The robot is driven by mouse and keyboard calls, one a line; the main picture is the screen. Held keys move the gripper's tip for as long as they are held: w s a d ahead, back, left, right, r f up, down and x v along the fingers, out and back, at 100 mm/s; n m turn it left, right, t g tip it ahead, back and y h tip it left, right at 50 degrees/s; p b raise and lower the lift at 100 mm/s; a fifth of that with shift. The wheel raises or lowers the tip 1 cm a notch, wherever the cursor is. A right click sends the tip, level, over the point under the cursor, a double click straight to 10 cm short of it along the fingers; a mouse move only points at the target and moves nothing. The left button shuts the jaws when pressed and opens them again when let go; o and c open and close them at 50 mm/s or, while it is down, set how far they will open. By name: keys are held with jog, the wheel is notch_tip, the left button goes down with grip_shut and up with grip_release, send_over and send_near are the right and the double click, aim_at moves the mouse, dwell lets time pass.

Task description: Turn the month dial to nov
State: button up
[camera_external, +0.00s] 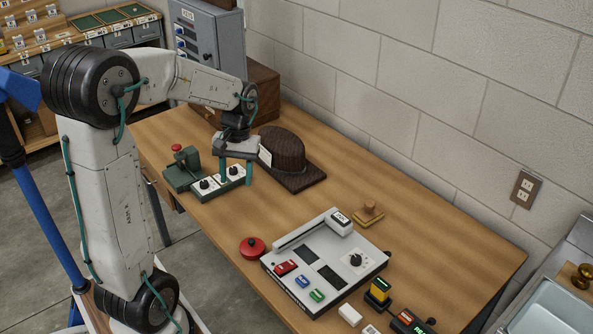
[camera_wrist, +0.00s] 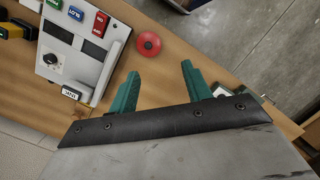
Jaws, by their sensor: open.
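A green device (camera_external: 183,176) on the left part of the wooden table carries two white plates, each with a black dial, a left dial (camera_external: 204,184) and a right dial (camera_external: 233,170). Their markings are too small to read, so I cannot tell which one is the month dial or where it points. My gripper (camera_external: 236,178) is open and empty, its green fingers pointing down at the right dial. I cannot tell whether they touch it. In the wrist view my gripper (camera_wrist: 160,69) shows both fingers apart; a white plate is partly hidden behind the right finger.
A grey console (camera_external: 323,262) with a black dial (camera_external: 355,260) and coloured buttons stands to the right. A red round button (camera_external: 252,248) is beside it. A dark brown hat-shaped object (camera_external: 284,152) stands close behind my gripper.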

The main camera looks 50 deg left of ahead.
jog(key=w+a+f+n, duration=0.3)
jog(key=a+f, duration=0.1)
jog(key=a, duration=0.2)
jog(key=w+a+f+n, duration=0.3)
jog(key=a, duration=0.3)
jog(key=n+t, duration=0.1)
jog(key=n, duration=0.6)
send_over(233, 168)
jog(key=s+d, duration=0.3)
jog(key=s, duration=0.1)
jog(key=f, duration=0.8)
jog(key=shift+w+d, duration=0.15)
jog(key=shift+d, duration=0.05)
jog(key=w+a+n, duration=0.1)
jog(key=w+a+r+n, duration=0.1)
jog(key=w+a+n, duration=0.1)
jog(key=shift+w+r+t+y, duration=0.1)
jog(key=shift+t+y, duration=0.3)
jog(key=shift+w+a+r+n, duration=0.15)
jog(key=shift+w+r+n, duration=0.05)
jog(key=shift+n, duration=0.3)
jog(key=shift+f+n, duration=0.2)
jog(key=shift+n, duration=0.4)
notch_tip(233, 168, down, 8)
jog(key=shift+r, duration=0.25)
jog(key=c, duration=1)
